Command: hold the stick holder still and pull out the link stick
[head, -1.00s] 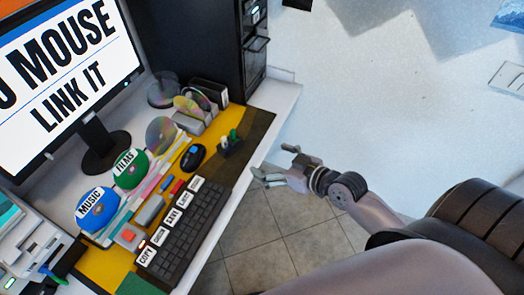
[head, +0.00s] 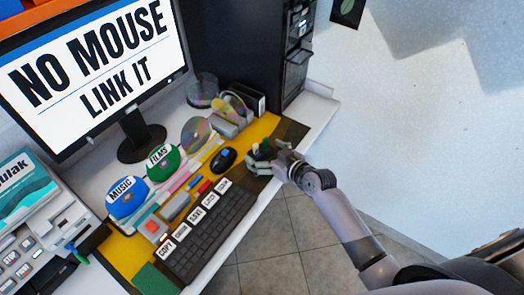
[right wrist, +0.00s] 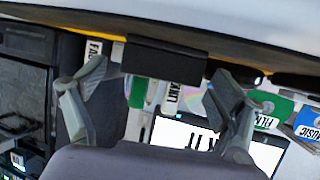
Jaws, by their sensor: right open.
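The stick holder is a small dark block (right wrist: 165,60) that shows upside down in the right wrist view. A white stick with a LINK label, the link stick (right wrist: 181,95), and a green stick (right wrist: 138,92) stand in it. In the head view the holder's sticks show at the desk's right side, with the green one (head: 265,145) clearest; my fingers partly hide the holder. My right gripper (head: 257,157) is open at the holder. In the right wrist view its fingers (right wrist: 158,75) stand apart on either side of the holder and sticks. My left gripper is out of view.
A black mouse (head: 223,160) lies left of the holder, with a keyboard (head: 210,232) in front. Disc stands (head: 127,197) and a clear disc case (head: 202,90) stand behind. The monitor (head: 95,75) reads "NO MOUSE LINK IT". Floor beyond the desk's right edge is free.

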